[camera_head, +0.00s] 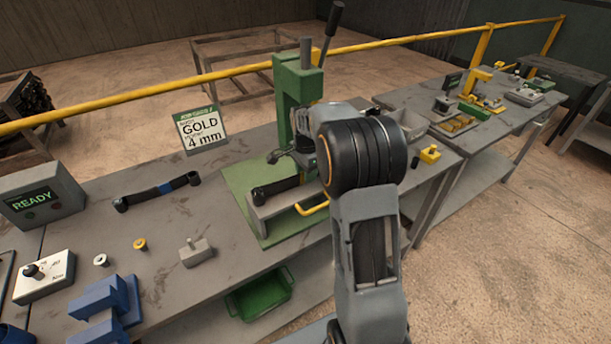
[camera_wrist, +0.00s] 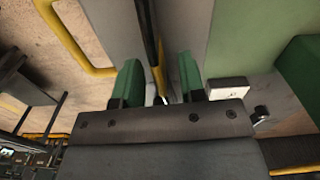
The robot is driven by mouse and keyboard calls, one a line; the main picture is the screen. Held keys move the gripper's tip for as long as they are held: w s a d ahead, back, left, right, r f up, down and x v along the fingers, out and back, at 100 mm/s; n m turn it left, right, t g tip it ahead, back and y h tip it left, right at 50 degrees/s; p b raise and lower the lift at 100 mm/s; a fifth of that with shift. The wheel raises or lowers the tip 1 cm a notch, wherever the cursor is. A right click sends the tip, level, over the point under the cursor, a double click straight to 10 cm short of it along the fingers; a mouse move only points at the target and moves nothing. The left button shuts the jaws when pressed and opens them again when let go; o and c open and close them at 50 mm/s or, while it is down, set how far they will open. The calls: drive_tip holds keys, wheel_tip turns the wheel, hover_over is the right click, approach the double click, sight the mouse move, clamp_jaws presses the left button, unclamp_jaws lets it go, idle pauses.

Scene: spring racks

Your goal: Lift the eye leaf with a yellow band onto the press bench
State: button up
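A dark leaf (camera_head: 276,188) with an eye at its end lies on the grey block of the green press (camera_head: 287,110). My arm hides its far part in the head view. In the wrist view, a dark strip (camera_wrist: 149,28) with a yellow patch (camera_wrist: 159,78) runs between the green fingertips of my gripper (camera_wrist: 160,75). The fingers stand apart, with a visible gap on the right side of the strip. My gripper is hidden behind my arm in the head view. Another dark leaf (camera_head: 160,191), with a blue band, lies on the bench left of the press.
A sign (camera_head: 200,130) reads GOLD, 4 mm. A yellow handle (camera_head: 312,209) sticks out from the press front. A READY box (camera_head: 42,194), a small grey block (camera_head: 196,252) and blue fixtures (camera_head: 105,305) stand on the bench (camera_head: 235,275). A yellow rail (camera_head: 130,93) runs behind.

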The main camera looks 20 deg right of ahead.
drive_tip(key=shift+c, duration=0.2)
clamp_jaws()
drive_tip(key=shift+w+r, duration=0.1)
drive_tip(key=shift+r, duration=0.15)
drive_tip(key=shift+r, duration=0.6)
drive_tip(key=s+a+r+b, duration=0.2)
drive_tip(key=s+r+b, duration=0.1)
drive_tip(key=s+r, duration=0.8)
drive_tip(key=s, duration=0.3)
drive_tip(key=shift+r, duration=0.2)
